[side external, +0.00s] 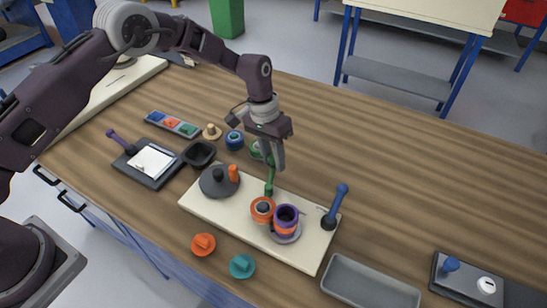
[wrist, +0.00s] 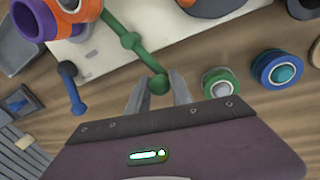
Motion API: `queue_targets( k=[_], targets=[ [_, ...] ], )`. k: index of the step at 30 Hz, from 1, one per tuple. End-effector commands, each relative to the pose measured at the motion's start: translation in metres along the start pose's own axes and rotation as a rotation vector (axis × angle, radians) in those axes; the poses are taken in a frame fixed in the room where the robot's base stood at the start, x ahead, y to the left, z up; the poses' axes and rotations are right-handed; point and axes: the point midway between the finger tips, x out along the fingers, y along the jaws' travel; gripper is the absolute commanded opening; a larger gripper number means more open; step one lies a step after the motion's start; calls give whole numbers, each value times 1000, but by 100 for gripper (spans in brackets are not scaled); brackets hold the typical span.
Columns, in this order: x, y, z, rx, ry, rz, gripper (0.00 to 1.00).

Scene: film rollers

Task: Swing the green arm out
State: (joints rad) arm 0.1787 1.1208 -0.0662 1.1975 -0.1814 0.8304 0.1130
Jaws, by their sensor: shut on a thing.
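The green arm (side external: 270,178) stands out from the back edge of a cream board (side external: 210,205). In the wrist view the green arm (wrist: 138,48) is a thin rod with round knobs. Its end knob sits between the two fingertips of my gripper (wrist: 158,88), which is shut on it. In the side view my gripper (side external: 272,155) points down at the green arm from above, and its fingers partly hide the arm's end.
An orange roller (side external: 262,208) and a purple-and-orange roller (side external: 286,220) stand on the board, with a dark round base (side external: 218,182) at its left and a blue arm (side external: 336,205) at its right. Green (wrist: 220,82) and blue (wrist: 277,70) rollers lie near my gripper.

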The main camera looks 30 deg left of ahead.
Motion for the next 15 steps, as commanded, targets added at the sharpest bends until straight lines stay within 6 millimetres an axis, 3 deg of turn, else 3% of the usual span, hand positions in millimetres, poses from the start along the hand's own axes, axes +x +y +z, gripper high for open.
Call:
queue_targets(
  k=[15],
  targets=[
    [2, 10, -5, 153, -29, -1, 0]
  ],
)
